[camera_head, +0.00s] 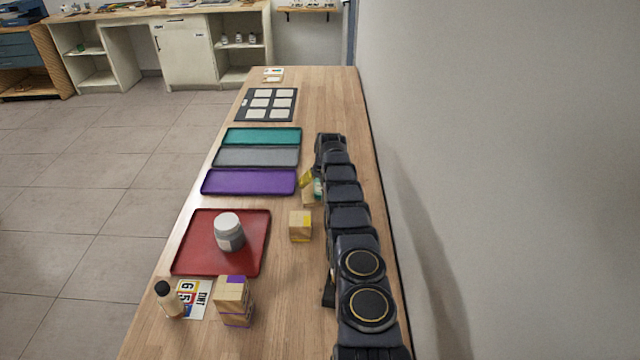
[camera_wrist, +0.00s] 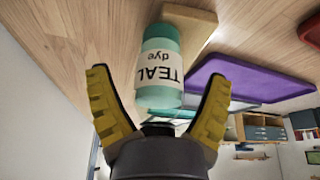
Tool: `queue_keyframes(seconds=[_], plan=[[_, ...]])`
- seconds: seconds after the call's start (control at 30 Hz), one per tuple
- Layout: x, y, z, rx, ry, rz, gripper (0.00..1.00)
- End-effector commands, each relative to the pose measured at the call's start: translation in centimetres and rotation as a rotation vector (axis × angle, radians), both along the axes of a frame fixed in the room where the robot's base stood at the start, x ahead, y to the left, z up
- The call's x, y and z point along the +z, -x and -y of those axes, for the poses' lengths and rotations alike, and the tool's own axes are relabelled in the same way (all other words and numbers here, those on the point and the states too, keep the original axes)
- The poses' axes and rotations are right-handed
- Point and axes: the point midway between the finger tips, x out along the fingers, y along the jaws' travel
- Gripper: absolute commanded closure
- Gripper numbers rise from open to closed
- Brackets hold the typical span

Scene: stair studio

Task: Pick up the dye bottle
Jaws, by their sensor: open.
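The dye bottle (camera_wrist: 160,67) is teal with a white label reading "TEAL dye", upside down in the wrist view. It lies between the two yellow fingers of my gripper (camera_wrist: 158,78), which are open with a visible gap on each side. In the head view only a small teal part of the bottle (camera_head: 318,188) shows beside my arm. A yellow finger of my gripper (camera_head: 306,179) shows there too; the rest is hidden by my arm.
A wooden block (camera_wrist: 196,28) is close by the bottle. Another block (camera_head: 300,226) stands nearer. Purple (camera_head: 248,182), grey (camera_head: 256,156), teal (camera_head: 262,136) and red (camera_head: 190,240) trays lie left. A wall (camera_head: 480,150) runs along the right.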

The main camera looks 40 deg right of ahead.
Motion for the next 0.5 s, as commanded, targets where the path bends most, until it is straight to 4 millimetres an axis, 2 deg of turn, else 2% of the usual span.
queue_keyframes(seconds=[0.17,0.2,0.27,0.3,0.33,0.5], plan=[[0.05,0.00,0.02,0.000,0.000,0.000,0.21],[0.06,0.00,0.04,0.000,0.001,0.001,0.38],[0.07,0.00,0.03,0.000,0.001,0.001,0.63],[0.07,0.00,0.03,0.000,0.001,0.001,0.80],[0.08,0.00,0.04,0.000,0.001,0.001,0.87],[0.11,-0.02,0.03,0.000,0.001,0.001,0.87]])
